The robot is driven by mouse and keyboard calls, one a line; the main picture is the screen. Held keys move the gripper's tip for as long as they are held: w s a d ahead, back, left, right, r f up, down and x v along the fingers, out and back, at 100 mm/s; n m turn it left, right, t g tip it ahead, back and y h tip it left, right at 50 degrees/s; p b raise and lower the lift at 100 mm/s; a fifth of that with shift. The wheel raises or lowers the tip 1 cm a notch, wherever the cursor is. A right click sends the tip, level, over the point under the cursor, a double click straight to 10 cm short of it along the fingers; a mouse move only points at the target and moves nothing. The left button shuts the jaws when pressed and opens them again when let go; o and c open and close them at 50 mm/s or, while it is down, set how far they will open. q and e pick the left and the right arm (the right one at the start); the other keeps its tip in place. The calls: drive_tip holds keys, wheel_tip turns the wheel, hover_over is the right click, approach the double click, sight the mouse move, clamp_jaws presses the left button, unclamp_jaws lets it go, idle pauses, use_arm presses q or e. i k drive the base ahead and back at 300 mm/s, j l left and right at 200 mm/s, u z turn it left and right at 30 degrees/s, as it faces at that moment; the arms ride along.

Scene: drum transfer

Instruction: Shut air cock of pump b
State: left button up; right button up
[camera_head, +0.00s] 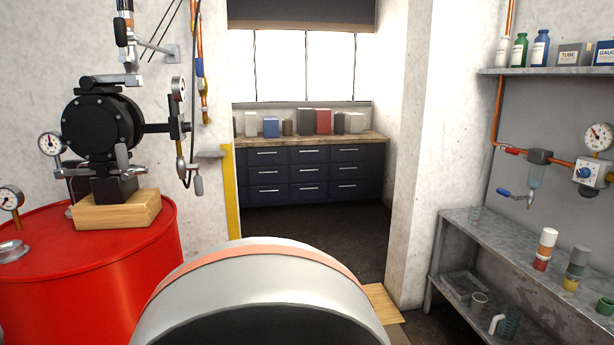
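A black round pump (103,127) with silver fittings stands on a wooden block on the red drum (90,265) at the left. No lettering is readable, so I cannot tell whether it is pump b. A dial gauge (50,143) sits at its left. A copper air line (198,30) with a small blue part (198,67) runs down the wall right of it. On the right wall, a red lever (512,151) sits on a pipe fitting, and a blue lever (504,193) is below it. I cannot tell which is its air cock. Neither gripper is in view.
A large pale curved shape (265,275) with an orange-red band fills the bottom centre; I cannot tell what it is. A metal shelf unit (475,228) with cups stands at the right. Dark drawers (310,172) are at the back. Open floor (320,235) lies before them.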

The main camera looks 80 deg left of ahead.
sight(198, 179)
drive_tip(key=u, duration=3.1)
